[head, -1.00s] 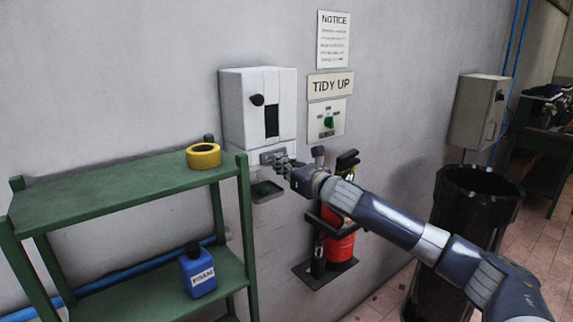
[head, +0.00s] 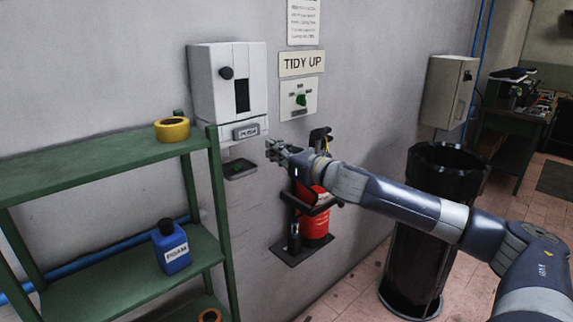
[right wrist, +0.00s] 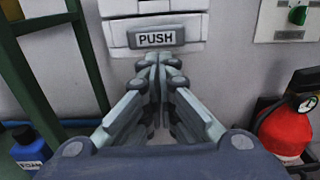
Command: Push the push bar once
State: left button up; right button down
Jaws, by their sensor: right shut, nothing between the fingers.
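The push bar (head: 246,132) is a grey plate marked PUSH at the bottom of the white wall dispenser (head: 218,85). It also shows in the right wrist view (right wrist: 156,38), at the top middle. My right gripper (head: 270,150) is shut and empty. In the head view it is just right of the push bar and slightly lower. In the right wrist view its fingertips (right wrist: 160,60) lie just below the bar in the picture; a gap to the bar shows in the head view. My left gripper is not in view.
A small tray (head: 240,169) sits on the wall below the bar. A green shelf (head: 95,165) with yellow tape (head: 172,129) and a blue bottle (head: 171,247) stands left. A red extinguisher (head: 315,225) hangs under my right arm. A black bin (head: 432,240) stands right.

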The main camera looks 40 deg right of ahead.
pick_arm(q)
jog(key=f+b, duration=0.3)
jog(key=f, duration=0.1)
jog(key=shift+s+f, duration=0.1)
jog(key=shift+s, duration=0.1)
pick_arm(e)
jog(key=s, duration=0.4)
jog(key=shift+s+d+r, duration=0.1)
jog(key=shift+s+r, duration=0.15)
jog(key=shift+s, duration=0.15)
jog(key=shift+s, duration=0.1)
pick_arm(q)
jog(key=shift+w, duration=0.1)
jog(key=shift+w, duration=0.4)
